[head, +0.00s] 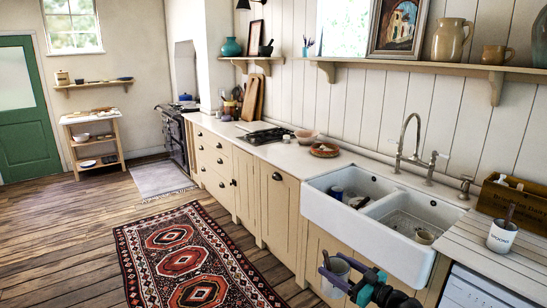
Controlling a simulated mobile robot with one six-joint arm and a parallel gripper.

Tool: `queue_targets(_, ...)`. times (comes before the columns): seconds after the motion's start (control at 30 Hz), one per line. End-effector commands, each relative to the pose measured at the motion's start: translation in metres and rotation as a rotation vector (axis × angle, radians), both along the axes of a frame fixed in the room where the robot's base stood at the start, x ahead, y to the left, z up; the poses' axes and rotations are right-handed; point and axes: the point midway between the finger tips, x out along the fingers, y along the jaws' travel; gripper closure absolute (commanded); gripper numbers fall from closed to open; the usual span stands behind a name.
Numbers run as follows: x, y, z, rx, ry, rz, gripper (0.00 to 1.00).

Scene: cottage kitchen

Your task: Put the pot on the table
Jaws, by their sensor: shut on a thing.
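My gripper (340,278) is at the bottom of the head view, in front of the cream cabinets below the sink. It is shut on a small pale grey pot (336,268), which looks roughly upright, with a finger across its front. The pot is held in the air, apart from the counter. A small wooden table (86,117) with lower shelves stands at the far left against the back wall, well away from my gripper. Bowls and other small items stand on its top and shelves.
A patterned red rug (185,262) lies on the wooden floor; a pale mat (160,179) lies beyond it. Open floor stretches left toward a green door (25,110). The counter with a white double sink (400,252) runs along the right. A white lettered pot (502,238) stands on the counter.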

Motion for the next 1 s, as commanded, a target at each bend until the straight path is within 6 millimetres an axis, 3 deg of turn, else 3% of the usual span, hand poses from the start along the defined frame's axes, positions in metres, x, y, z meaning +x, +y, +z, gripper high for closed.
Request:
queue_targets(0.4,-0.041,0.034,0.01,0.002,-0.001,0.204,0.85)
queue_targets(1.0,-0.043,0.036,0.011,0.002,-0.002,0.215,0.85)
